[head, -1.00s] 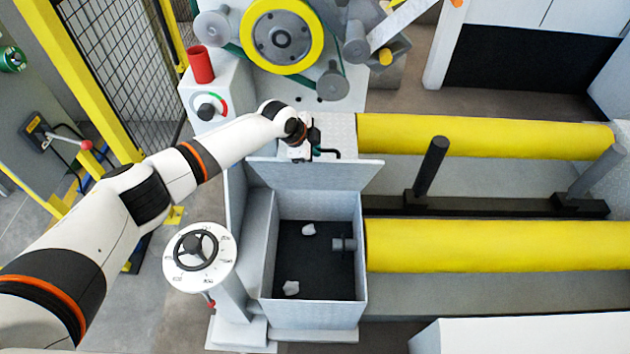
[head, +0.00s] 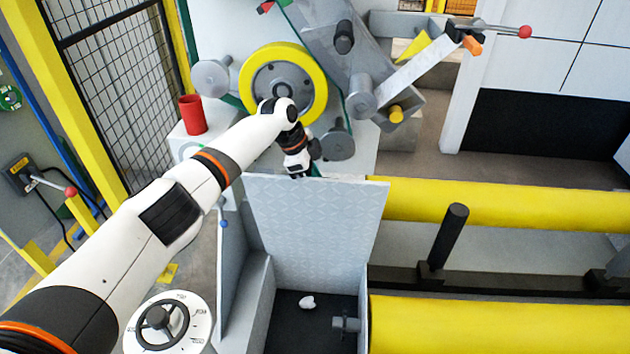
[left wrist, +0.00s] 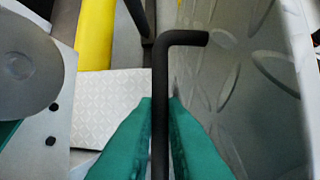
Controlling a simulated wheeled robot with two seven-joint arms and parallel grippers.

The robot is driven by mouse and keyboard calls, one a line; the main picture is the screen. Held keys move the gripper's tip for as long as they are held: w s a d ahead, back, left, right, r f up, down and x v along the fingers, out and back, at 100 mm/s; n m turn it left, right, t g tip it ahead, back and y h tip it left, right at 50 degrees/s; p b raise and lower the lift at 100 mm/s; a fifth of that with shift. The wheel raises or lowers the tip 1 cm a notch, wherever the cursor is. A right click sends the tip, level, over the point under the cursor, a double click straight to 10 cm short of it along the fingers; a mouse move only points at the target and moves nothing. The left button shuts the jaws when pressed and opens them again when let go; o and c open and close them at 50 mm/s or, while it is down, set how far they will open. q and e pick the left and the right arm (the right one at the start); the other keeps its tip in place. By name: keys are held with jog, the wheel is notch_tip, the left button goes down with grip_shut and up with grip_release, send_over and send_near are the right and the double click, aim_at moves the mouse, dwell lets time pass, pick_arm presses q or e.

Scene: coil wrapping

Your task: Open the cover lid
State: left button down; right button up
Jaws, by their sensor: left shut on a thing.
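The cover lid (head: 315,230) is a grey diamond-plate panel, raised steeply at the back of an open grey box (head: 258,300). In the left wrist view the lid's plate (left wrist: 240,70) fills the right side. A black bent handle (left wrist: 161,80) stands out beside it. My left gripper (left wrist: 161,110) has green fingers closed around the handle's straight part. In the head view my left gripper (head: 300,172) is at the lid's top edge, and its fingers are mostly hidden there. My right gripper is not in view.
Inside the box lies a white lump (head: 306,302) on a dark floor. A dial wheel (head: 160,325) stands left of the box. Yellow rollers (head: 500,208) run to the right. Behind the lid is a machine with a yellow ring (head: 318,80) and a red cup (head: 192,114).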

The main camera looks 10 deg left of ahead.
pick_arm(q)
jog(key=shift+a, duration=0.15)
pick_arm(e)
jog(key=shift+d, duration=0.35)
pick_arm(q)
jog(key=c, duration=1.6)
grip_release()
jog(key=shift+o, duration=0.6)
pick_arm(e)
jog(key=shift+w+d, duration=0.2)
pick_arm(q)
jog(key=v, duration=1.2)
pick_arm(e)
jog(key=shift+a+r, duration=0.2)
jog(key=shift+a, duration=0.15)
